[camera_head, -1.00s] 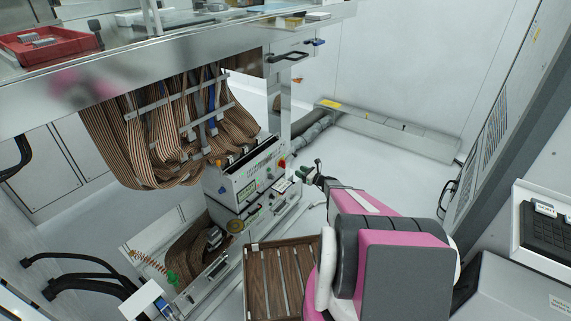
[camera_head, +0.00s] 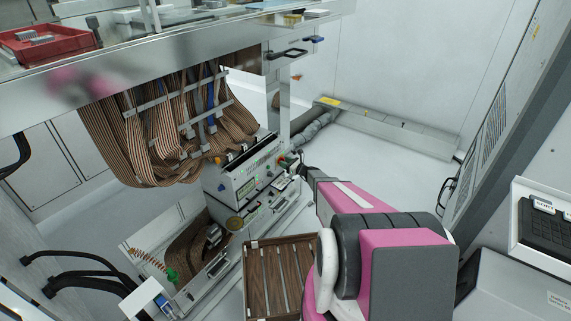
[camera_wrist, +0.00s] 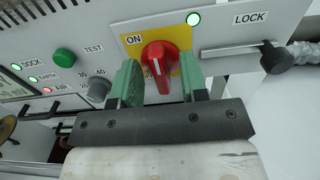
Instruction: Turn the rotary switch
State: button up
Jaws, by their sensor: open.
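The red rotary switch (camera_wrist: 161,66) sits on a yellow plate (camera_wrist: 187,66) on the grey panel in the wrist view. A white line on its knob points up and slightly left, and an ON label (camera_wrist: 133,40) is at its upper left. My gripper (camera_wrist: 161,84) is open, with one green finger on each side of the knob. The fingers look apart from the knob, though exact contact is hard to judge.
A green TEST button (camera_wrist: 64,57) and a grey dial (camera_wrist: 99,88) are left of the switch. A black LOCK knob (camera_wrist: 276,57) is at the right. Striped ribbon cables (camera_head: 150,140) hang above the box. A wooden crate (camera_head: 248,285) stands below my arm.

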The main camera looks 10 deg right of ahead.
grip_shut()
jog(key=shift+n, duration=0.3)
jog(key=shift+s+a+f+n, duration=0.1)
jog(key=shift+n, duration=2.8)
jog(key=shift+s+a+f+n, duration=0.1)
jog(key=shift+f+n, duration=0.05)
jog(key=shift+n, duration=2.75)
jog(key=shift+s+f+n, duration=0.1)
jog(key=shift+n, duration=2.8)
grip_release()
